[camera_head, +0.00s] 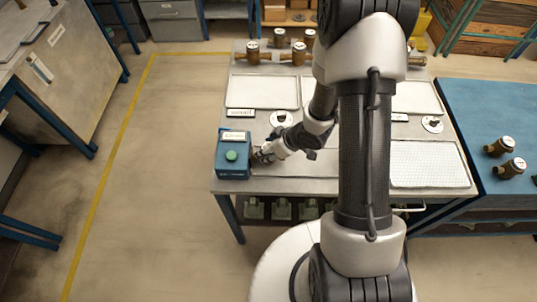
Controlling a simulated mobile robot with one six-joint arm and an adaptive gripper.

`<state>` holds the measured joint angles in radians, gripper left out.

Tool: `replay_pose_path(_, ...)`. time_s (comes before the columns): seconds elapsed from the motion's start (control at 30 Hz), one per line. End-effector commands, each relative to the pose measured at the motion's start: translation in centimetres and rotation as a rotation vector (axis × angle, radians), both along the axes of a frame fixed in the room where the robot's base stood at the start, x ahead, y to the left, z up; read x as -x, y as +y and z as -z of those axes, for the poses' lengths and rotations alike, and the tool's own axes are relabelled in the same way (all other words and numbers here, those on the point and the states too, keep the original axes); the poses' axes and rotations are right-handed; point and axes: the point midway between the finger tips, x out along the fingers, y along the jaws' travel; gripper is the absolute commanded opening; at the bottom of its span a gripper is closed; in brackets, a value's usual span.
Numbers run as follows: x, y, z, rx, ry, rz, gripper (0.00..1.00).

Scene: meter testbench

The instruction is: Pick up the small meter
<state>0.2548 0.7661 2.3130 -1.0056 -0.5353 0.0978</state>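Several brass-coloured meters with white dials stand along the back of the testbench. One is at the left (253,53), another is beside it (298,54), and a smaller-looking one is behind (279,38). Two more meters, one farther (499,147) and one nearer (510,168), are on the blue table at the right. I cannot tell for sure which is the small meter. My gripper (263,156) is low at the front left of the bench, right beside a blue box with a green button, far from all the meters. Its fingers are too small and dark to read.
The blue button box (234,157) stands at the bench's front left corner. White trays (262,91) and round plates lie on the bench (300,184). My arm hides the bench's middle. A workbench (75,65) stands left; the floor between is clear.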

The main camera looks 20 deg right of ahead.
Motion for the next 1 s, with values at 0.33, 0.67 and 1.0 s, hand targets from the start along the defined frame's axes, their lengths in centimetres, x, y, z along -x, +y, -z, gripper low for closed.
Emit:
replay_pose_path(0.33, -0.1, 0.0, -0.1, 0.0, -0.001, 0.001, 0.06)
replay_pose_path(0.67, 0.0, -0.3, -0.5, 0.0, -0.002, 0.002, 0.06)
replay_pose_path(1.0, 1.5, -5.1, -3.9, 0.001, -0.003, 0.007, 0.06)
